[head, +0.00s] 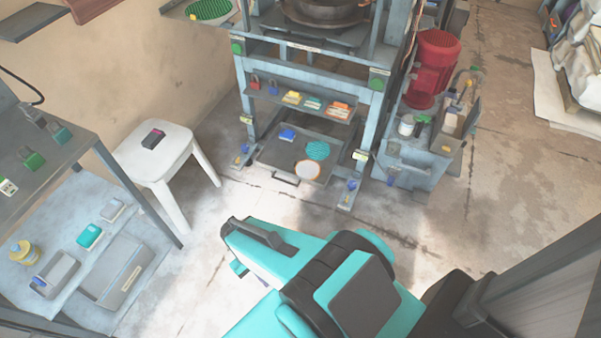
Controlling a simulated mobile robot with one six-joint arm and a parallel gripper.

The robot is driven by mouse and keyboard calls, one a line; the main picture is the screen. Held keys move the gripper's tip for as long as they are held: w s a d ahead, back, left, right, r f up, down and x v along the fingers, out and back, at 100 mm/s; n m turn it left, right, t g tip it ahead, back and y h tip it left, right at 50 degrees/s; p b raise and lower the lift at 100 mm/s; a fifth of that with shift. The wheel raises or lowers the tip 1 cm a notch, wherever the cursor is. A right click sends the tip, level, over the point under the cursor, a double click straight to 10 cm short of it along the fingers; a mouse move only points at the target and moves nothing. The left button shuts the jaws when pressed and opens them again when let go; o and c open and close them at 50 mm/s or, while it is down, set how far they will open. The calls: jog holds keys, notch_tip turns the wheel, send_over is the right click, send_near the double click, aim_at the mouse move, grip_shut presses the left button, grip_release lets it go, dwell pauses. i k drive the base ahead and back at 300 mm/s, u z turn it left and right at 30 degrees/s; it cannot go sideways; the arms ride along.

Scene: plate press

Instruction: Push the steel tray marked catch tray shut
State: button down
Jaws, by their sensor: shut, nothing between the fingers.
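The steel tray (269,156) is a flat dark grey tray low in the frame of the press (243,85), with a bar handle (285,179) on its front edge. Its front part sticks out of the frame towards me. On it lie a blue block (287,134), a teal ribbed disc (317,150) and a pale round disc with an orange rim (307,169). Any marking on the tray is too small to read. My gripper (238,268) shows only in part below my teal arm. It is shut and empty, in front of the tray and apart from it.
A shelf (262,94) with small coloured items spans the press above the tray. A white stool (155,165) stands left. A grey workbench (60,170) is at far left. A red motor (433,65) stands right of the press. Bare floor lies between me and the tray.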

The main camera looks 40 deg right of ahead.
aim_at(278, 155)
jog(key=u, duration=1.05)
jog(key=k, duration=0.1)
jog(key=z, duration=2.25)
jog(key=k, duration=0.95)
jog(key=u, duration=0.15)
jog(key=i, duration=0.95)
jog(key=z, duration=0.05)
